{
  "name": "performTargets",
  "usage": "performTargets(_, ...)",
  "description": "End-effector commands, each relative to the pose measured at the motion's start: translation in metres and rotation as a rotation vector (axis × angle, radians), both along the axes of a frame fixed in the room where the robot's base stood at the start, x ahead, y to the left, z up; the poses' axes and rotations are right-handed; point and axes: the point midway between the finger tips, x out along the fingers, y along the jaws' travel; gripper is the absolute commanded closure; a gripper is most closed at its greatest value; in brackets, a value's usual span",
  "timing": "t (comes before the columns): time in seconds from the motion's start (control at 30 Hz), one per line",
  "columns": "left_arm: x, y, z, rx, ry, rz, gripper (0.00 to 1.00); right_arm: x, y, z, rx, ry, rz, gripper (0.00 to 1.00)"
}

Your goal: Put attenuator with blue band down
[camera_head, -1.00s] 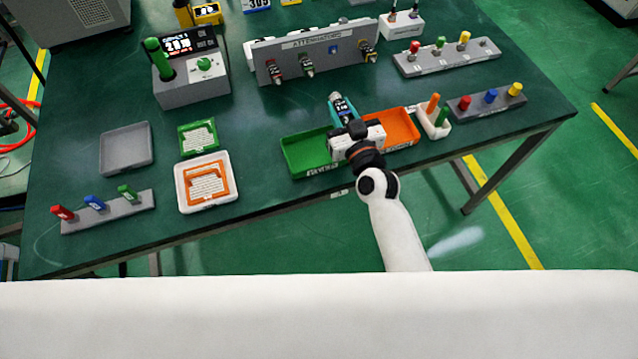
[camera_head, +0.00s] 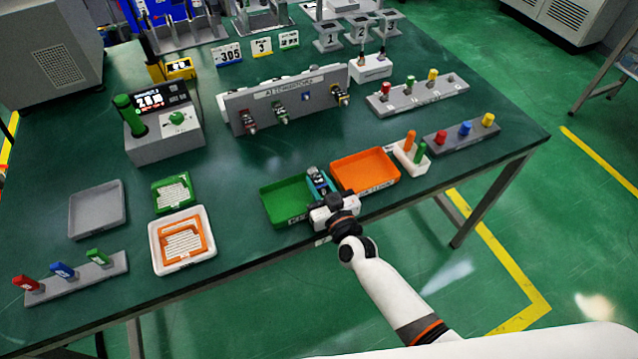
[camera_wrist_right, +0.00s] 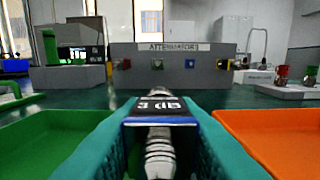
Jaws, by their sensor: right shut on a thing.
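My right gripper (camera_head: 319,184) is shut on the attenuator with the blue band (camera_wrist_right: 160,112). The attenuator is a silver metal cylinder with a dark label and a blue edge, pointing away from me. It is held between teal fingers at the near side of the table. The green tray (camera_head: 280,206) is on its left and the orange tray (camera_head: 365,170) on its right. In the wrist view the green tray (camera_wrist_right: 40,140) and the orange tray (camera_wrist_right: 270,140) flank the fingers. I cannot tell the exact height over the table. My left gripper is not in view.
The grey attenuator panel (camera_head: 290,97) stands behind, with attenuators at several slots and a bare blue-marked one. A meter box (camera_head: 165,130) is at left. A white holder (camera_head: 410,158) and a grey peg rack (camera_head: 463,135) are right of the orange tray.

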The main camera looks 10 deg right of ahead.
Motion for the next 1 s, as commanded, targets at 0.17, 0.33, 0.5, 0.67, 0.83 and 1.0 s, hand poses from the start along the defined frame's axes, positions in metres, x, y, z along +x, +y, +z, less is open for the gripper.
performTargets(0.17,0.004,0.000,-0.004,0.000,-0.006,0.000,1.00,0.000,0.000,-0.004,0.000,-0.001,0.000,1.00)
performTargets(0.33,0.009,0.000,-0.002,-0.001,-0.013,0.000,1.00,0.000,0.000,-0.003,0.000,0.000,0.000,0.51)
performTargets(0.5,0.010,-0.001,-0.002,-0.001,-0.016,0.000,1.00,0.000,0.000,-0.003,0.000,0.000,0.000,0.51)
performTargets(0.67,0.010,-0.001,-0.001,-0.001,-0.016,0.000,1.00,0.000,0.000,-0.002,0.000,0.000,0.000,0.51)
performTargets(0.83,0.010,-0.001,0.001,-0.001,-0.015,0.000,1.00,-0.012,-0.004,-0.001,0.000,0.003,0.000,0.51)
performTargets(1.0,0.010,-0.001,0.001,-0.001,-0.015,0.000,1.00,-0.046,-0.015,-0.002,-0.002,0.005,0.000,0.51)
